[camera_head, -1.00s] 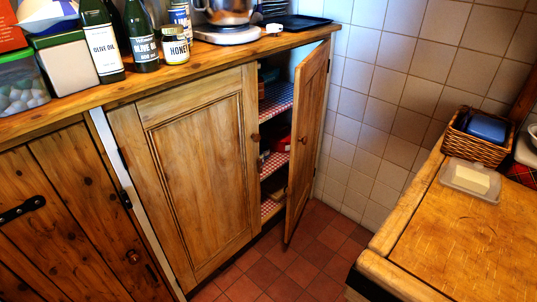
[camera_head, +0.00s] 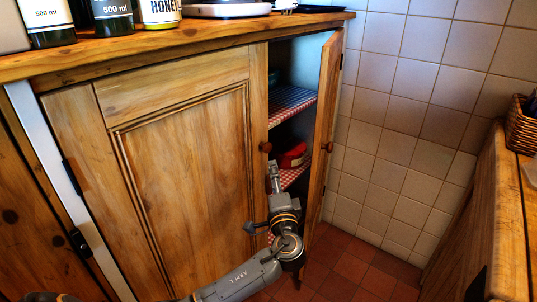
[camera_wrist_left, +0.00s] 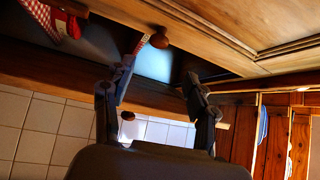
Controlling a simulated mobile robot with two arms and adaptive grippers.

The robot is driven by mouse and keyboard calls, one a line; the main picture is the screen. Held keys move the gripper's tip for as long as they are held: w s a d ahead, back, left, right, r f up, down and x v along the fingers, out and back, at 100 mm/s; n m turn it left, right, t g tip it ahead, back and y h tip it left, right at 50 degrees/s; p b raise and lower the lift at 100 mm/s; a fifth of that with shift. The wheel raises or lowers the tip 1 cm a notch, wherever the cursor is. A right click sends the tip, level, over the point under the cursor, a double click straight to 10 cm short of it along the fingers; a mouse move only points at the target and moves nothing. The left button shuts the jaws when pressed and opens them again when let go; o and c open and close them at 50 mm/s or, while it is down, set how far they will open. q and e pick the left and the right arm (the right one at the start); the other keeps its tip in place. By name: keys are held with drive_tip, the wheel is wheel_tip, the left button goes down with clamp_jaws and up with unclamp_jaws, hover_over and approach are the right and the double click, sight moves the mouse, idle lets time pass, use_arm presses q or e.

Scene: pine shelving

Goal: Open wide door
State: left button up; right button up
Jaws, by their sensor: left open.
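The wide door (camera_head: 185,165) is the panelled pine cupboard door left of the opening. It looks closed, with a round wooden knob (camera_head: 265,147) near its right edge. My left gripper (camera_head: 263,198) is open and empty, in front of that right edge and below the knob. In the left wrist view, the gripper (camera_wrist_left: 153,85) has its fingers spread. The wide door's knob (camera_wrist_left: 159,38) appears beyond them, apart from both fingers. My right gripper is in no view.
The narrow door (camera_head: 326,120) stands open at right, its knob (camera_head: 328,147) facing the gap. Checked shelves (camera_head: 292,103) and a red item (camera_head: 293,154) show inside. A tiled wall (camera_head: 400,110) and worktop (camera_head: 505,220) bound the right side. Jars stand on the counter (camera_head: 150,48).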

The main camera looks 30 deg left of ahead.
sight(269, 150)
use_arm(q)
drive_tip(key=x, duration=1.2)
drive_tip(key=shift+w+a+f+b, duration=0.1)
drive_tip(key=shift+a+b, duration=0.05)
drive_tip(key=shift+b, duration=0.25)
drive_tip(key=shift+w+a, duration=0.3)
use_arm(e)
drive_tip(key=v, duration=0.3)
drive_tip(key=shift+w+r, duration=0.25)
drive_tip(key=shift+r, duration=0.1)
use_arm(q)
clamp_jaws()
